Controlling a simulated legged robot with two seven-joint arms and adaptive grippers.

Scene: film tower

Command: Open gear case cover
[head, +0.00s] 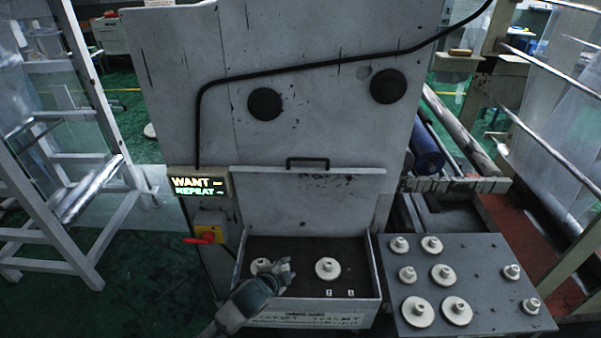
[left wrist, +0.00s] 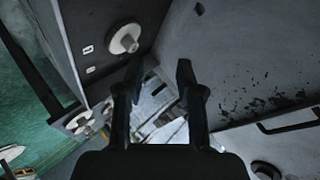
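The gear case (head: 362,308) is a grey box low on the machine, and its inside shows. Its grey cover (head: 310,200) stands raised, upright behind the box, with a black handle (head: 307,162) along its top edge. A white gear (head: 327,268) sits inside, and another (head: 260,265) is partly behind my left gripper. My left gripper (head: 284,267) is over the left part of the open case, below the cover. In the left wrist view, its fingers (left wrist: 158,75) are apart with nothing held. The cover (left wrist: 235,50) and handle (left wrist: 290,121) also show there. My right gripper is not in view.
A grey table (head: 480,285) with several white gears stands right of the case. A red-handled switch (head: 207,235) and a lit sign (head: 198,186) are on the left. A white ladder frame (head: 75,220) stands farther left.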

